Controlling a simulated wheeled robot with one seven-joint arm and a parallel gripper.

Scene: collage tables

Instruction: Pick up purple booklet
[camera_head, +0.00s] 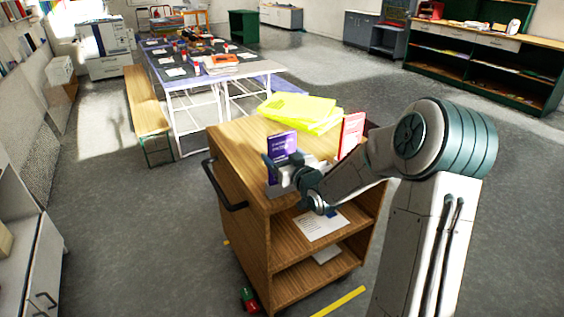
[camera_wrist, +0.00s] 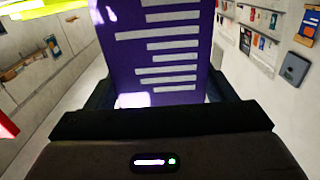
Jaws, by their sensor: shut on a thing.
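The purple booklet (camera_head: 282,147) stands upright above the near left part of the wooden cart's top in the head view. My gripper (camera_head: 279,178) is at its lower part, with the fingers on either side. In the wrist view the purple booklet (camera_wrist: 160,45) fills the middle, with white text lines facing the camera. My gripper (camera_wrist: 160,100) is shut on its lower end there. I cannot tell whether the booklet's bottom edge touches the cart top.
The wooden cart (camera_head: 235,150) carries yellow sheets (camera_head: 300,112) at the back and a red booklet (camera_head: 351,133) to the right. Papers (camera_head: 321,224) lie on its shelf. A long table (camera_head: 200,80) and bench (camera_head: 146,105) stand behind.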

